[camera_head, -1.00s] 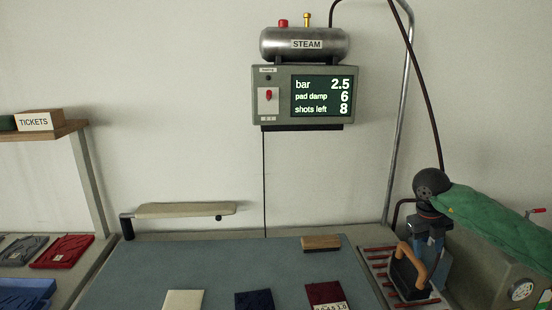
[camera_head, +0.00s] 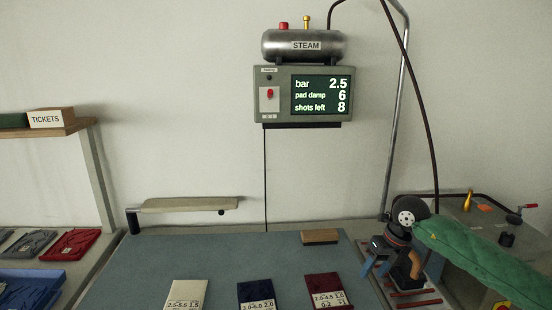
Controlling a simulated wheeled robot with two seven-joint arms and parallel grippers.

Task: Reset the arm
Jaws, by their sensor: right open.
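My right gripper (camera_head: 378,260) shows at the lower right, at the end of my green-sleeved arm. Its blue fingers are apart, beside the brown handle of the iron (camera_head: 415,265). The iron stands on a rack of red bars (camera_head: 412,293) and is partly hidden by my gripper and arm. Whether the fingers touch the handle cannot be told. My left gripper is not in view.
A blue-grey pressing table (camera_head: 215,258) carries a wooden block (camera_head: 320,236) and cream (camera_head: 187,292), navy (camera_head: 256,292) and maroon (camera_head: 325,288) labelled pieces. A sleeve board (camera_head: 190,204) stands behind. The steam display (camera_head: 321,95) reads bar 2.5, pad damp 6, shots left 8.

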